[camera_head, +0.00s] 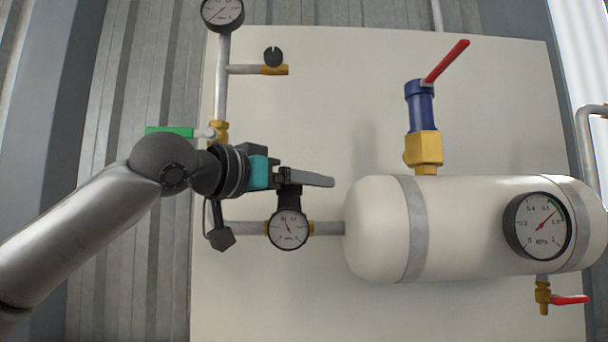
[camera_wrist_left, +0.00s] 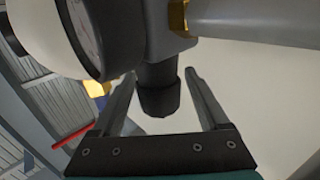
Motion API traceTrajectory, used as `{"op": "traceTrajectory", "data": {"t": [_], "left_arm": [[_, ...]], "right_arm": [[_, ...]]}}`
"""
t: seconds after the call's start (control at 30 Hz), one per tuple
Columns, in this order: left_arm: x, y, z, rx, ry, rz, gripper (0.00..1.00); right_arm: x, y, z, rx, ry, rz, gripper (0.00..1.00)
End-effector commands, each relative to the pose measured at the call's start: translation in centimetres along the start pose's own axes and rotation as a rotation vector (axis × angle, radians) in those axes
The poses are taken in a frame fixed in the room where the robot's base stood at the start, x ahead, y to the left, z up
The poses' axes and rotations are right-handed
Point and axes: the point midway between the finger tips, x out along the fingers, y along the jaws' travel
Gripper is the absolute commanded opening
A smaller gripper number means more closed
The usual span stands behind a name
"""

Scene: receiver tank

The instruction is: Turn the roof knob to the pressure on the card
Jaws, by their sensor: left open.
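The black roof knob (camera_wrist_left: 160,97) stands between the two fingers of my left gripper (camera_wrist_left: 160,78) in the left wrist view, with light gaps showing beside it. In the head view my left gripper (camera_head: 308,180) reaches in from the left at the knob's height, just above the small regulator gauge (camera_head: 289,229). Its jaws are open. The knob's dark body (camera_head: 290,199) is partly hidden behind the gripper there. The small gauge's needle points up and left. Part of a gauge (camera_wrist_left: 82,30) also shows in the left wrist view. I see no card and no right gripper.
The white tank (camera_head: 470,225) lies to the right, with a large gauge (camera_head: 538,226) on it. A blue and brass valve (camera_head: 422,125) with a red lever rises from the tank. A green handle (camera_head: 170,132) is behind my left arm. Another gauge (camera_head: 222,12) is at the top left.

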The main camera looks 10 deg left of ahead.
Motion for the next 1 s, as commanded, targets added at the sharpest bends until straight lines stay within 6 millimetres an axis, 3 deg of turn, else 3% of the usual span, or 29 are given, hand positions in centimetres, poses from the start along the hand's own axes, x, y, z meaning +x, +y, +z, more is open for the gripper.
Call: {"op": "traceTrajectory", "data": {"t": [0.37,1.0], "left_arm": [[0.53,0.02,0.08,0.0,-0.001,0.001,0.75],[0.48,0.0,0.04,0.001,0.0,0.0,0.03]], "right_arm": [[-0.15,0.2,-0.09,0.001,0.002,0.003,1.0],[-0.16,0.23,-0.12,0.002,0.002,0.003,1.0]]}}
